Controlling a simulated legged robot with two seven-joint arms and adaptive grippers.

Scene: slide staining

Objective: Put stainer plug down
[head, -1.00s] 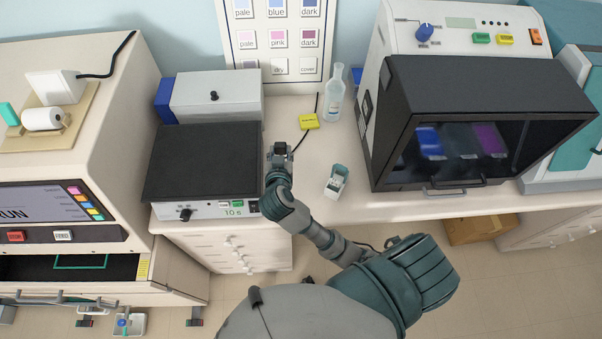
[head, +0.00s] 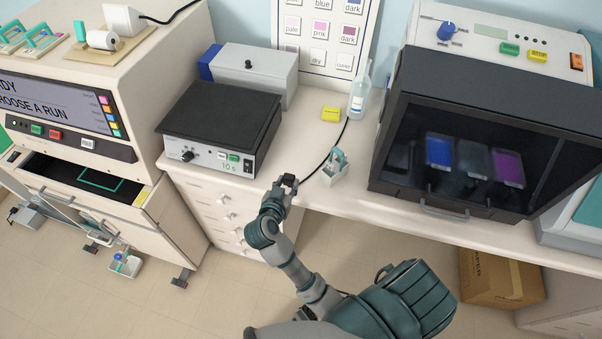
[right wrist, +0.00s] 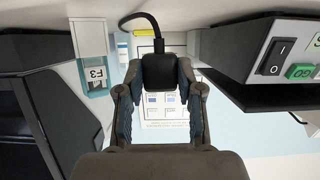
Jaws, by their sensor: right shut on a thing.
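My right gripper (head: 288,183) is shut on the black stainer plug (head: 291,180) at the front edge of the bench. In the right wrist view the plug (right wrist: 158,72) sits between the two fingers of the gripper (right wrist: 158,84). A black cable (head: 325,160) runs from the plug back across the bench top towards the yellow tag (head: 331,114). I cannot tell whether the plug touches the bench. My left gripper is not in view.
A black-topped device (head: 222,120) stands left of the gripper. A small white and teal container (head: 335,168) stands close on the right, with a clear bottle (head: 359,95) behind. A dark-windowed machine (head: 470,140) is further right. Bare bench (head: 300,130) lies behind the gripper.

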